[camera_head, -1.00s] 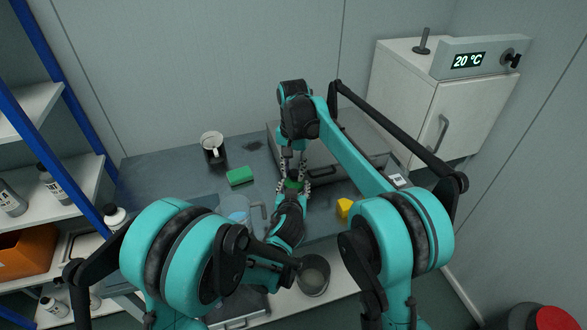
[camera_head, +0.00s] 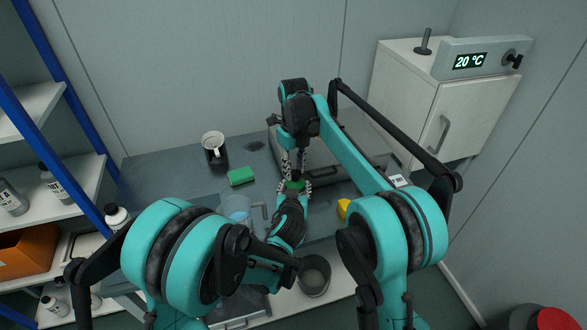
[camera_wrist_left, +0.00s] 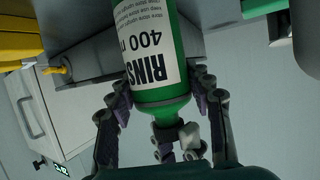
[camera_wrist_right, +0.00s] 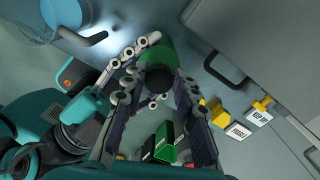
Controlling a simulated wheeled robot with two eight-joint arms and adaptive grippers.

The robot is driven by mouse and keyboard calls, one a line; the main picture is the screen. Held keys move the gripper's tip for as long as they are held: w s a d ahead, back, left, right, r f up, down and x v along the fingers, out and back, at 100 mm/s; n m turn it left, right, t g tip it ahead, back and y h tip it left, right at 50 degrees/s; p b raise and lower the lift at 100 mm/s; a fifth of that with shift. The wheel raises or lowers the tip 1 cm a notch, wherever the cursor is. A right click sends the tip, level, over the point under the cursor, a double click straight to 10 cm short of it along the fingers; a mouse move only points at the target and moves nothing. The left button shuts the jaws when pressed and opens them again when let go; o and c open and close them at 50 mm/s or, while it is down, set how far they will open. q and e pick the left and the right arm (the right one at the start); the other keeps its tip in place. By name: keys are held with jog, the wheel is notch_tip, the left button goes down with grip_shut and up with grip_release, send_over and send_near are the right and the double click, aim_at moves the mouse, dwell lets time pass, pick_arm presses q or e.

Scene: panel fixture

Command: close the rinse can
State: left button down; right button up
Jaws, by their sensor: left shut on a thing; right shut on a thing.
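The rinse can (camera_wrist_left: 148,45) is a green can with a white label reading RINSE 400. It stands upright over the table in the head view, where only a little of its green top (camera_head: 295,185) shows. My left gripper (camera_head: 293,190) is shut on its body from the front, fingers on both sides. My right gripper (camera_head: 294,170) comes down from above and is shut at the dark cap (camera_wrist_right: 157,80) on the can's top. In the left wrist view the dark cap (camera_wrist_left: 166,132) meets the green shoulder. I cannot tell if it is fully seated.
A clear beaker (camera_head: 236,208) stands close left of the can. A grey case (camera_head: 360,140) lies behind my right gripper. A yellow block (camera_head: 343,208) is at the right.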

jog(key=shift+d+m, duration=0.1)
jog(key=shift+m, duration=1)
jog(key=o, duration=0.7)
jog(key=shift+r, duration=2.3)
jog(key=shift+c, duration=0.5)
